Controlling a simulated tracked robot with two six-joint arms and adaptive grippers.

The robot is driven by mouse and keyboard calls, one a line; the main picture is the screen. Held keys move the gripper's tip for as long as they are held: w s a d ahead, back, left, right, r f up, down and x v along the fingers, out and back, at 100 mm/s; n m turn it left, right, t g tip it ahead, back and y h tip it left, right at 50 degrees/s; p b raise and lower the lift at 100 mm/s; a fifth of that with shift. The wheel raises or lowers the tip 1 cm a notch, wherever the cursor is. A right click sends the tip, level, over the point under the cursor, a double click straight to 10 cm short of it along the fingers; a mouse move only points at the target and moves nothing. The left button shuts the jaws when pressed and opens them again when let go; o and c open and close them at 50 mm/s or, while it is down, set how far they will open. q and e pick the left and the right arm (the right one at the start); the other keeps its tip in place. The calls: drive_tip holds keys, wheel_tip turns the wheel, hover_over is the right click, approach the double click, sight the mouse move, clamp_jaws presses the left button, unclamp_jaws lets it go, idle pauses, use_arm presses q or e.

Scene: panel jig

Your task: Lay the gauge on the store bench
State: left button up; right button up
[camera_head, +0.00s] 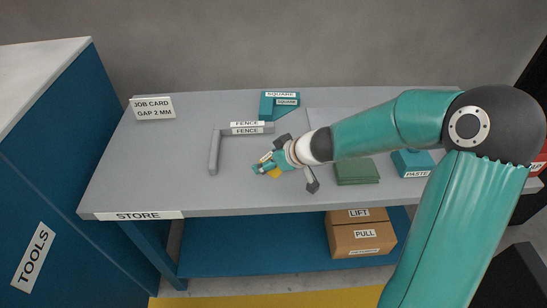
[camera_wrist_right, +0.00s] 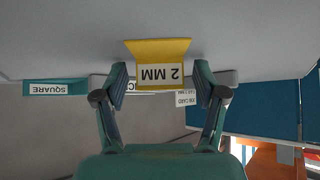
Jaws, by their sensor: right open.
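The gauge is a yellow block marked 2 MM; in the wrist view the gauge (camera_wrist_right: 160,50) sits between and just beyond my right fingertips, on or very near the grey bench top. In the head view only a bit of the yellow gauge (camera_head: 275,174) shows beside the gripper. My right gripper (camera_head: 266,165) is low over the middle of the store bench (camera_head: 150,175). In the wrist view my right gripper (camera_wrist_right: 161,74) is open, with a finger on each side of the gauge; contact cannot be told. My left gripper is not in view.
A grey L-shaped fence (camera_head: 215,150) lies left of the gripper, and a teal square (camera_head: 268,108) lies behind. A green pad (camera_head: 357,173) and a paste box (camera_head: 410,163) are to the right. A job card (camera_head: 153,108) stands back left. The front left bench top is clear.

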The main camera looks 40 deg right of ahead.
drive_tip(key=shift+s+r, duration=0.1)
drive_tip(key=shift+r, duration=0.3)
drive_tip(key=p+v, duration=0.5)
drive_tip(key=v, duration=0.6)
drive_tip(key=shift+s, duration=0.25)
drive_tip(key=shift+d+r, duration=0.1)
drive_tip(key=shift+d, duration=0.05)
